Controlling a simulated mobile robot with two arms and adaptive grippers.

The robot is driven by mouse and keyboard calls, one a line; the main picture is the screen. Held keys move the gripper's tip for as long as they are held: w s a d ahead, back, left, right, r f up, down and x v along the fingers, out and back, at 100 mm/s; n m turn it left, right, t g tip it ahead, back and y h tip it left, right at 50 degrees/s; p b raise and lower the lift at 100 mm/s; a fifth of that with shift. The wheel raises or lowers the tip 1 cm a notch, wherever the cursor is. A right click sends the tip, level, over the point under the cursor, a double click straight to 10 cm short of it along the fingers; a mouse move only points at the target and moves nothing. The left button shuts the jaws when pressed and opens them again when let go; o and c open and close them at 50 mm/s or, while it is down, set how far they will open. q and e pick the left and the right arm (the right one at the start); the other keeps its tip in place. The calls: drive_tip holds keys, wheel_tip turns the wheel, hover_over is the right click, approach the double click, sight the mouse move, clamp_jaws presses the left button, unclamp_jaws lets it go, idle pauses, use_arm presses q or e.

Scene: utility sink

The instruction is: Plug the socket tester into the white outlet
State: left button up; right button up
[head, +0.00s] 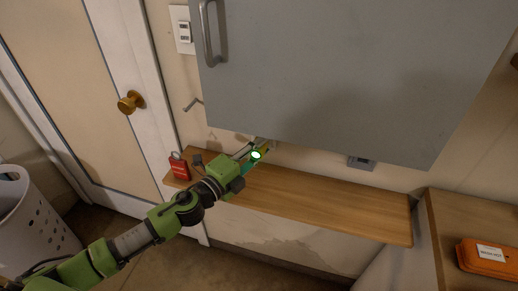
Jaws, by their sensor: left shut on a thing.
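My left gripper (257,154) reaches from the left over the wooden shelf, close to the wall under the grey cabinet. It is shut on a small yellowish thing (265,147), which looks like the socket tester. The gripper and a bright green-white glow hide much of it. I cannot tell whether it touches the wall or an outlet. A white wall plate (183,30) with two dark-edged openings is at the upper left, beside the cabinet. A grey wall box (362,163) is under the cabinet to the right. My right gripper is not in view.
The grey cabinet (350,75) overhangs the wooden shelf (320,212). A red padlock-like thing (179,168) and a small dark thing (197,160) are at the shelf's left end. An orange case (488,257) lies at the right. The shelf's right part is clear.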

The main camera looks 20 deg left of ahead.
use_arm(q)
drive_tip(key=shift+w+r, duration=0.1)
drive_tip(key=shift+w, duration=0.05)
drive_tip(key=o, duration=1.2)
drive_tip(key=shift+w, duration=0.15)
drive_tip(key=shift+s+a+f, duration=0.2)
drive_tip(key=shift+s+a, duration=0.05)
drive_tip(key=shift+s, duration=0.35)
drive_tip(key=v, duration=1)
drive_tip(key=shift+s+a+r, duration=0.2)
drive_tip(key=shift+s, duration=0.15)
